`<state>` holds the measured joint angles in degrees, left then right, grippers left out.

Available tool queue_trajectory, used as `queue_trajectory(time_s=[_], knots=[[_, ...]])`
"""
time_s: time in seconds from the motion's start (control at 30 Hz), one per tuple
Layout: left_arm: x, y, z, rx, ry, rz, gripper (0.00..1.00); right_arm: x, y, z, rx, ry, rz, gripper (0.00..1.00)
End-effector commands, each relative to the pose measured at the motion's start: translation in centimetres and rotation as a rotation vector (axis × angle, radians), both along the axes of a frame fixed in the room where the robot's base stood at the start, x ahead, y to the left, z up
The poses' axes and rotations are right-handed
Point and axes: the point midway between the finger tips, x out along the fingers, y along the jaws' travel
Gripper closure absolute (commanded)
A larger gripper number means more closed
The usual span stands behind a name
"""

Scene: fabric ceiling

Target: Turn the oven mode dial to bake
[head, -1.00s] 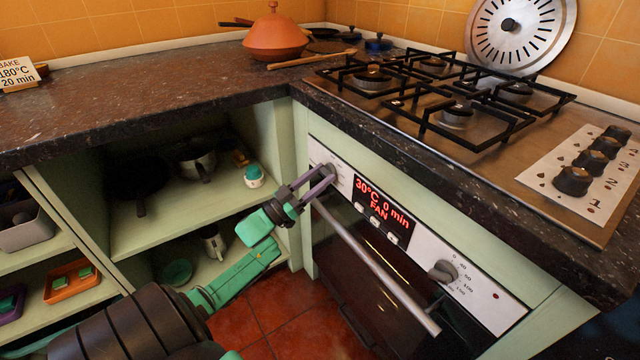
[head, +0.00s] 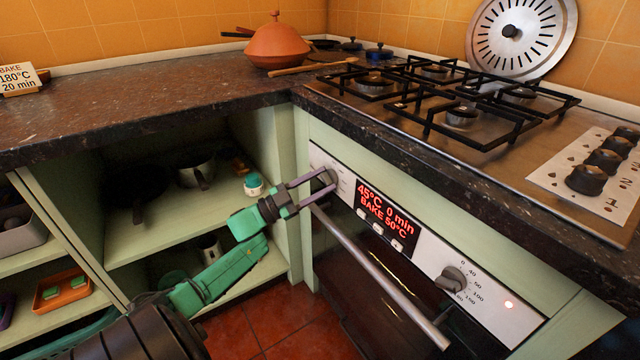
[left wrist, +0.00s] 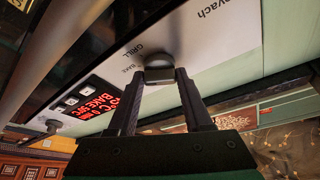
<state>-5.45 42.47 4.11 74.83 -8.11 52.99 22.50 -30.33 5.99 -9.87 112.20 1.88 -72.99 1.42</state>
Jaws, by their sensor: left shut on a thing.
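The oven mode dial (head: 331,176) is a grey knob at the left end of the white oven panel (head: 425,262). My left gripper (head: 322,184) is shut on this dial, with one finger on each side of it. In the left wrist view the dial (left wrist: 158,59) sits between the two fingertips (left wrist: 158,80), by the printed words BAKE and GRILL. The red display (head: 385,214) reads 45°C, 0 min, BAKE 50°C. My right gripper is not in view.
The oven door handle (head: 385,280) runs below the panel. A temperature dial (head: 453,279) and a lit indicator (head: 509,305) are further right. The counter edge overhangs above the panel. Open shelves (head: 150,235) lie left of the oven. A card (head: 18,79) reads BAKE 180°C 20 min.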

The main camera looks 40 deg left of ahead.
Motion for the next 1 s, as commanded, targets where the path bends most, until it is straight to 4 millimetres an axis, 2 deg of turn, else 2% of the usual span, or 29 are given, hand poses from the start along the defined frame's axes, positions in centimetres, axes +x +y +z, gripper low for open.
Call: queue_trajectory(time_s=[0.23,0.27,0.3,0.33,0.63,0.77,0.87,1.0], knots=[[0.0,0.0,0.0,0.000,0.001,0.001,1.00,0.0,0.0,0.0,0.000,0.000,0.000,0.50],[0.0,0.0,0.0,0.000,0.001,0.001,0.46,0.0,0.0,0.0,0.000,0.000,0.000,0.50],[0.0,0.0,0.0,0.000,0.001,0.001,0.31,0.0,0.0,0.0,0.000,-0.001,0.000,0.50],[0.0,0.0,0.0,0.000,0.001,0.001,0.20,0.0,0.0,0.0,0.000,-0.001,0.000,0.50],[0.0,0.0,0.0,-0.001,0.001,0.000,0.20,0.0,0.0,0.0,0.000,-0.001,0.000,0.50],[-0.7,0.4,-0.3,-0.001,0.003,0.002,0.20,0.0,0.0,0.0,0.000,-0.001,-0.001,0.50],[-2.1,1.2,-0.9,-0.001,0.006,0.002,0.20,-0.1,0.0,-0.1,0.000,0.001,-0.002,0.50],[-5.2,2.8,-2.2,0.001,0.007,0.002,0.20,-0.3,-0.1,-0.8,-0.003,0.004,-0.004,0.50]])
